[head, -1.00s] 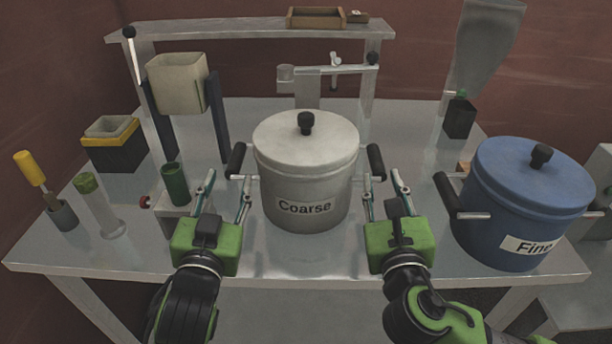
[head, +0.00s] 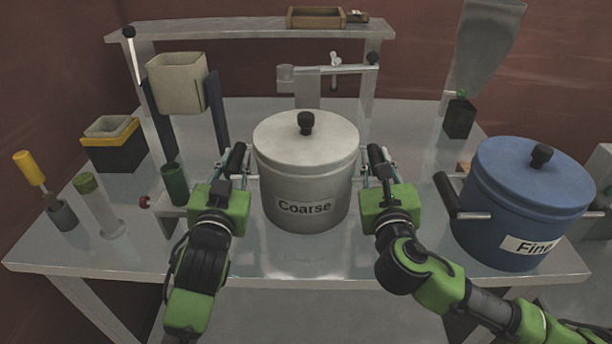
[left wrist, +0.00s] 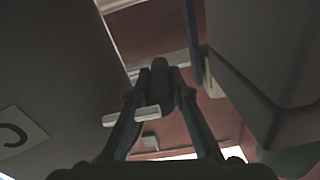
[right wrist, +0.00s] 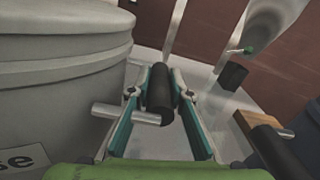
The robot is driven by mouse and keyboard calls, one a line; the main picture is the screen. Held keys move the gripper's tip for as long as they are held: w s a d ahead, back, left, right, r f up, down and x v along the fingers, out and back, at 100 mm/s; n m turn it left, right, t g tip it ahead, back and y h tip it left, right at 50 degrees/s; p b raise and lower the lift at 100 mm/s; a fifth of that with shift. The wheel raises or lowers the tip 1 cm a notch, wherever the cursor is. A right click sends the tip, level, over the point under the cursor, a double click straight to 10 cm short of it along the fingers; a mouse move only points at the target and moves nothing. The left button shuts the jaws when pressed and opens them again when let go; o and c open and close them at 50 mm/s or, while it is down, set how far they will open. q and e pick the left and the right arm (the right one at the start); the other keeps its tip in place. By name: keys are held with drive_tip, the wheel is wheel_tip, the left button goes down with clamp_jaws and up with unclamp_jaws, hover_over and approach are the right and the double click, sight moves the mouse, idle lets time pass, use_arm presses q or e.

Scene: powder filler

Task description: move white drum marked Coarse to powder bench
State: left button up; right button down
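The white drum marked Coarse (head: 305,180) stands upright on the metal bench (head: 300,262), lid on with a black knob. Its label faces me. It has a black side handle on the left (head: 235,158) and one on the right (head: 376,158). My left gripper (head: 233,168) has its fingers closed in around the left handle, which shows between them in the left wrist view (left wrist: 160,76). My right gripper (head: 376,168) has its fingers closed in around the right handle, seen in the right wrist view (right wrist: 160,92). The drum's underside is hidden.
A blue drum marked Fine (head: 525,205) stands close by on the right. To the left are a green-capped tube (head: 100,205), a dark green cylinder (head: 175,184), a yellow-handled tool (head: 30,168) and a beige hopper (head: 178,82). A raised shelf (head: 250,28) runs along the back.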

use_arm(q)
clamp_jaws()
